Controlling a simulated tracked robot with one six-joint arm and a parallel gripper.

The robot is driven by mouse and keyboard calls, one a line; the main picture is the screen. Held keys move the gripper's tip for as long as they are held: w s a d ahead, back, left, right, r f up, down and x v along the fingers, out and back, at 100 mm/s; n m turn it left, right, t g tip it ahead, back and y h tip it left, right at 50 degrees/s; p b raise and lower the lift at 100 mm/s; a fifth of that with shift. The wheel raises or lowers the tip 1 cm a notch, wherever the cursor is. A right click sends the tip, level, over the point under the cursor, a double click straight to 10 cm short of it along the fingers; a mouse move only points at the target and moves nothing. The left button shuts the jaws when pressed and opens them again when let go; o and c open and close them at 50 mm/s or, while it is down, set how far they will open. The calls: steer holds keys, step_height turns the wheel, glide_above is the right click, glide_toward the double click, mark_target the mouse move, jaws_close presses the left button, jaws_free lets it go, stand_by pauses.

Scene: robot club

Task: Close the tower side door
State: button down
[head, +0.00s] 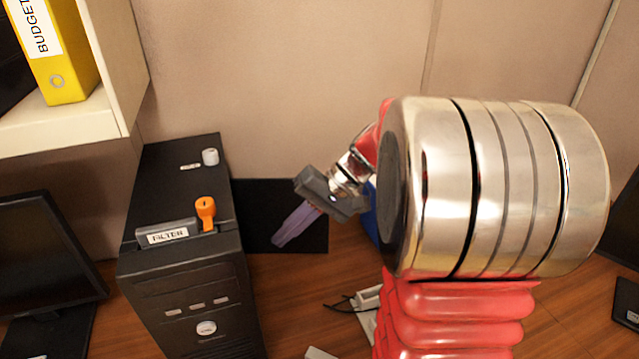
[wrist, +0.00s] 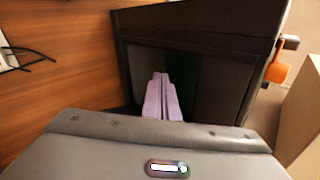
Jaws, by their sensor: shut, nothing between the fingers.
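The black computer tower (head: 195,260) stands on the desk at the left in the head view. Its side door, a flat black panel (head: 255,215), stands open, jutting out to the right from the tower's rear edge. My gripper (head: 279,242) is shut and empty, its purple fingers slanting down-left in front of the door panel, to the right of the tower. I cannot tell whether they touch the door. In the wrist view my fingers (wrist: 163,97) point at the tower's open side, a dark frame (wrist: 262,75) around a dark interior. The grey gripper body hides the lower part there.
An orange latch (head: 205,212), a FILTER label piece (head: 167,233) and a grey knob (head: 210,157) sit on the tower's top. A monitor (head: 45,265) is at its left, a shelf (head: 75,125) above. Thin black cables (head: 342,306) lie on the desk right of the tower.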

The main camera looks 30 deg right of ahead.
steer(key=w+d+f+m+t+y, duration=0.1)
steer(key=d+t, duration=0.4)
steer(key=d, duration=0.9)
steer(key=w+d+f+m+t+y, duration=0.2)
steer(key=d+f+m+t, duration=0.1)
steer(key=d, duration=1.1)
steer(key=f+t, duration=0.1)
steer(key=t, duration=0.1)
steer(key=shift+d+f+m+t, duration=0.25)
steer(key=shift+f+m+t, duration=0.05)
steer(key=shift+m, duration=0.1)
steer(key=shift+w+a, duration=0.1)
steer(key=x, duration=0.9)
steer(key=shift+w+a, duration=0.3)
steer(key=shift+a, duration=0.05)
